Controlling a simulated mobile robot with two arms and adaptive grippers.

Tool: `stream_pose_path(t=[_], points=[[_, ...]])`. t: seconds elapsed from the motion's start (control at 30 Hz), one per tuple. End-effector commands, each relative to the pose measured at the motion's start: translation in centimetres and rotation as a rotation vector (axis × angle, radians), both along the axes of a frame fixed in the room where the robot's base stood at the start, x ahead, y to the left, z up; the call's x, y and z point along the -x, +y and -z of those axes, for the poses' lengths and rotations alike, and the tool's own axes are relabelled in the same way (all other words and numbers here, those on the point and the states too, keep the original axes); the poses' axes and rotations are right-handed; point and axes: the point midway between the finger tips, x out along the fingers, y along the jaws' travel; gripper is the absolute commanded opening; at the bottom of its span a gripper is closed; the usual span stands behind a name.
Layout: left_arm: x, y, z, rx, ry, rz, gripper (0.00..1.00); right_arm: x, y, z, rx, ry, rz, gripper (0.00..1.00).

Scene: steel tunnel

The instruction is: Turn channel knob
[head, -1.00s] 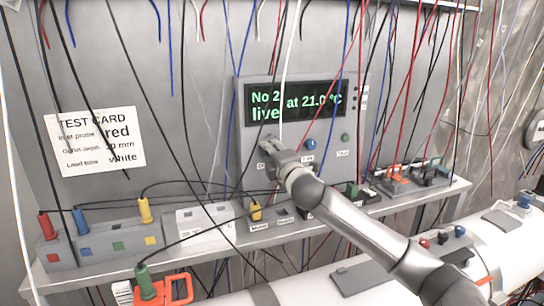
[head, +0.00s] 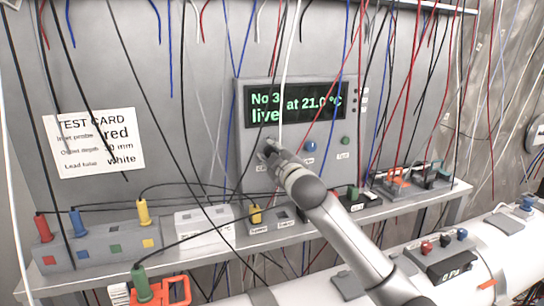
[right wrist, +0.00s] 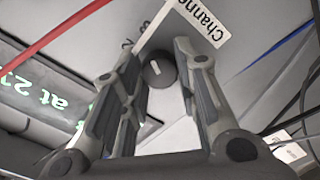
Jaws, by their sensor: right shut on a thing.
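The channel knob (right wrist: 158,70) is dark and round with a pale pointer line. It sits on the grey instrument panel (head: 240,125), below the display (head: 296,102), which reads "No 3", "live" and "at 21.0 °C" in green. My right gripper (head: 269,150) reaches up to the panel's lower left and mostly hides the knob in the head view. In the right wrist view, my right gripper (right wrist: 158,68) has its fingers on both sides of the knob, shut on it. A white label (right wrist: 195,18) starting "Channe" is beside it. My left gripper is not in view.
A blue button (head: 309,146) and a green button (head: 345,141) are right of my right gripper. Loose wires hang across the panel. A shelf below holds a socket block (head: 100,245) with coloured plugs. A test card (head: 95,142) is at left.

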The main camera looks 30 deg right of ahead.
Motion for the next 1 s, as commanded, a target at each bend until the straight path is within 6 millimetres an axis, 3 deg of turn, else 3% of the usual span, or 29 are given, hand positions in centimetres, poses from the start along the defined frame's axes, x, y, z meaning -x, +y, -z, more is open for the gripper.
stream_pose_path(t=[0.67, 0.7, 0.83, 1.0], points=[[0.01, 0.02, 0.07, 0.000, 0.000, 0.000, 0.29, -0.01, 0.04, 0.08, -0.055, -0.011, 0.000, 0.05], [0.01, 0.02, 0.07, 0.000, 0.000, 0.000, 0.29, -0.01, 0.04, 0.08, -0.055, -0.011, 0.000, 0.34], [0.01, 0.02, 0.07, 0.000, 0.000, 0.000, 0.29, -0.01, 0.03, 0.07, -0.054, -0.012, -0.001, 0.50], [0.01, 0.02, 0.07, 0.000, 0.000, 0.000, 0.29, 0.00, 0.01, 0.03, -0.054, -0.012, -0.001, 0.51]])
